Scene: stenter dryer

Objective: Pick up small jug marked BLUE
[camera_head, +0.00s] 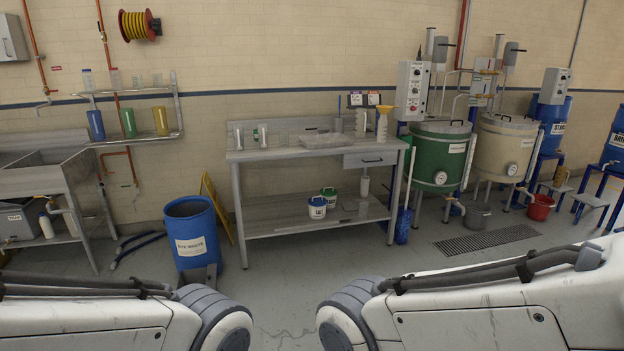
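A blue jug-like container (95,124) stands upright on the wall shelf at the left, beside a green one (128,122) and a yellow one (161,120). No lettering is legible on them, so I cannot tell whether one is marked BLUE. Clear vessels (137,81) stand on the rack above. Only rounded links of my two arms show along the bottom edge, far from the shelf. Neither of my grippers is in view.
Green (437,155) and beige vats (503,148) stand right. Floor before the bench is clear.

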